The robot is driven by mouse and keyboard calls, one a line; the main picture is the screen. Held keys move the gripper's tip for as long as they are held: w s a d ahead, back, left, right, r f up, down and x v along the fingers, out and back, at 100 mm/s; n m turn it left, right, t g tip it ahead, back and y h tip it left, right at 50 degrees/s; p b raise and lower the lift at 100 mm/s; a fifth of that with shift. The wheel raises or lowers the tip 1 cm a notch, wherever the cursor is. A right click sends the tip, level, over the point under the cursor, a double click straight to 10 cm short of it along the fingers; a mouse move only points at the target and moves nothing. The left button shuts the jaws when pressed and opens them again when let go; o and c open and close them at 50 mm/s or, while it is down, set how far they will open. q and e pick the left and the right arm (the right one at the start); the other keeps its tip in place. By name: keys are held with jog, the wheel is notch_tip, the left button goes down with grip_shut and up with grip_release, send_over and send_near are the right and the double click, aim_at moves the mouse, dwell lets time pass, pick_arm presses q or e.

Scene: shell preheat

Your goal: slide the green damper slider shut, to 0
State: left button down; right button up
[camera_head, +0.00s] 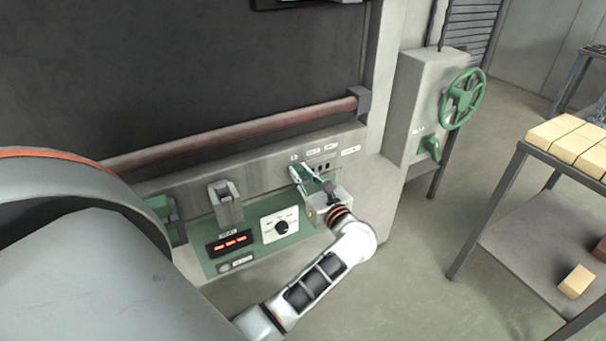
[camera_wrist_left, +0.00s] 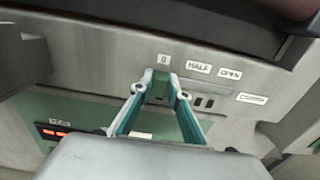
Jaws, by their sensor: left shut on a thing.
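The green damper slider (camera_wrist_left: 160,86) sits on the sloped panel ledge, just below the label "0" (camera_wrist_left: 163,59) in the left wrist view. The labels "HALF" (camera_wrist_left: 199,67) and "OPEN" (camera_wrist_left: 230,73) are further right. My left gripper (camera_wrist_left: 160,93) is shut on the slider, with one finger on each side of it. In the head view my left gripper (camera_head: 301,175) reaches the same spot at the left end of the label row, and it hides most of the slider. My right gripper is not in view.
A control panel (camera_head: 262,262) with a dial (camera_head: 281,227) and red display (camera_head: 229,243) lies left of my gripper. A red-brown bar (camera_head: 230,132) runs above the ledge. A green handwheel (camera_head: 462,98) and a table (camera_head: 520,147) with bricks stand to the right.

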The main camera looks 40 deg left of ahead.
pick_arm(q)
jog(key=c, duration=2)
grip_release()
jog(key=shift+s+a, duration=0.15)
jog(key=shift+c, duration=0.2)
jog(key=shift+o, duration=0.6)
jog(key=shift+s, duration=0.1)
jog(key=shift+d, duration=0.2)
jog(key=v, duration=0.7)
